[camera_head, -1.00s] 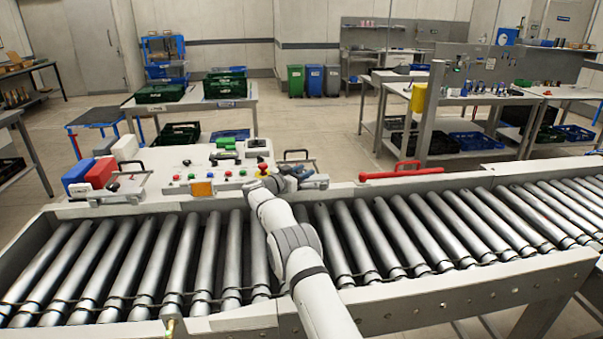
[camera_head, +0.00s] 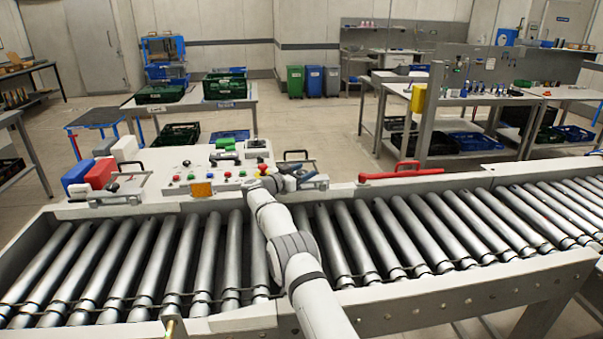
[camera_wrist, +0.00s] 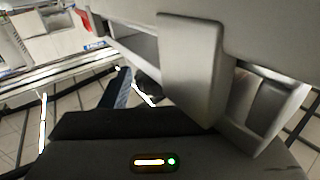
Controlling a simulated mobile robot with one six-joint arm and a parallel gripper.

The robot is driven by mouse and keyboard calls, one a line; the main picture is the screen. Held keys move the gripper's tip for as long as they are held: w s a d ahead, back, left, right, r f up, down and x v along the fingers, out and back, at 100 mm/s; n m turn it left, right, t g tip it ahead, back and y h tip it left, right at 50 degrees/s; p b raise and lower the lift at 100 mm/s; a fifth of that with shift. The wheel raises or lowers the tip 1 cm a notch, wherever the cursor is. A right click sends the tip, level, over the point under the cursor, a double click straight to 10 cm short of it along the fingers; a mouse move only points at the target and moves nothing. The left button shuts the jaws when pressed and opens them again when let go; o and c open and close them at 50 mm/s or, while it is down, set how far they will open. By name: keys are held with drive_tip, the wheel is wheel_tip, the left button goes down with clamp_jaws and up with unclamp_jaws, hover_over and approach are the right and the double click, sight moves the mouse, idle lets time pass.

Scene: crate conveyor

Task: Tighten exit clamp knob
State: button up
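My gripper (camera_head: 303,178) is at the far rail of the roller conveyor, at the right end of the control panel. Its fingertips are small and partly hidden there by my wrist. In the wrist view, its dark body with a lit indicator fills the bottom. A blue-grey finger (camera_wrist: 118,90) shows above it. A dark rounded piece (camera_wrist: 148,88), possibly the clamp knob, shows just right of this finger, partly behind a grey metal bracket (camera_wrist: 190,70). I cannot tell whether they touch. A black clamp handle (camera_head: 297,153) stands just behind my gripper in the head view.
The control panel (camera_head: 205,160) carries several coloured buttons. A red handle (camera_head: 402,172) lies along the far rail to the right. Another black-handled clamp (camera_head: 122,187) sits at the panel's left end. The conveyor rollers (camera_head: 345,240) are bare. Tables with crates stand behind.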

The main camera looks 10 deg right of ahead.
drive_tip(key=b+v, duration=0.1)
drive_tip(key=v, duration=0.7)
drive_tip(key=shift+d+f, duration=0.1)
idle(0.4)
